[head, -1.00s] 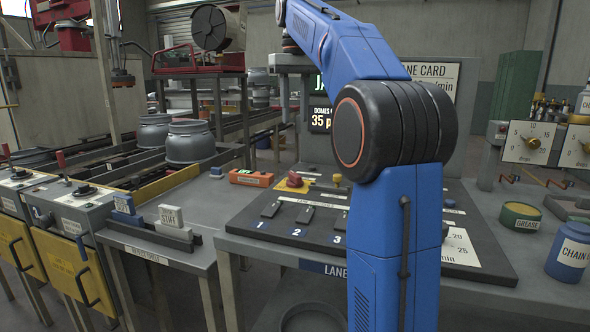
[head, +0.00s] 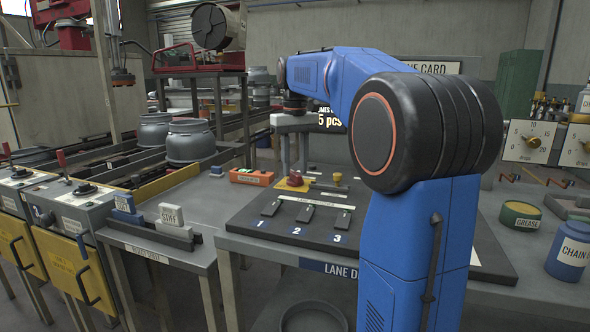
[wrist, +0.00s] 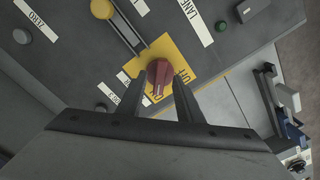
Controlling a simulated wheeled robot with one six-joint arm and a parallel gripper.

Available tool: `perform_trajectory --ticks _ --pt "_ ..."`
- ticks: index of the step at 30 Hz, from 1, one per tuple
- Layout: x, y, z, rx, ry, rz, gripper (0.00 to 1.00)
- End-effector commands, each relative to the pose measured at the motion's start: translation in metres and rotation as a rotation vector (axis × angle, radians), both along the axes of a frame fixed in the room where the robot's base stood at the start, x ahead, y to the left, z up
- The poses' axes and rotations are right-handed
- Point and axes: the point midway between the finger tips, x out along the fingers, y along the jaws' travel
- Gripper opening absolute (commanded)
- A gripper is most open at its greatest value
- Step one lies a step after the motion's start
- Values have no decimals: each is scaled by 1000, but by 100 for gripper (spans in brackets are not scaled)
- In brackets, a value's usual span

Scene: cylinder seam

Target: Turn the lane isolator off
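The lane isolator is a red rotary knob (head: 295,179) on a yellow plate on the dark desk panel. In the wrist view the red knob (wrist: 159,72) sits on the yellow plate (wrist: 181,47), with a pale mark on its lower side. Lettering that seems to read OFF is at the plate's right and ON at its lower edge, partly hidden by my fingers. My gripper (wrist: 160,84) is open, its two fingers apart with the knob between their tips in the picture. In the head view my gripper (head: 294,163) points down just above the knob; contact cannot be told.
A yellow knob (head: 337,177) at a slot's end stands right of the isolator. Several numbered switches (head: 271,207) lie in front. An orange device (head: 251,177) is to the left. A green button (wrist: 26,26) shows in the wrist view.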

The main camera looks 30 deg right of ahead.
Motion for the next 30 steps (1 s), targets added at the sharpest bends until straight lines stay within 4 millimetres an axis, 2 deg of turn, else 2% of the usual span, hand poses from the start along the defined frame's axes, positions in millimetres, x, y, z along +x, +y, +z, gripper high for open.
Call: perform_trajectory --ticks 5,14,18,30 --pt "0 0 -11 0 0 0 33" --pt "0 0 -13 0 0 0 33" --pt "0 0 -13 0 0 0 2" --pt "0 0 -13 0 0 38 0"
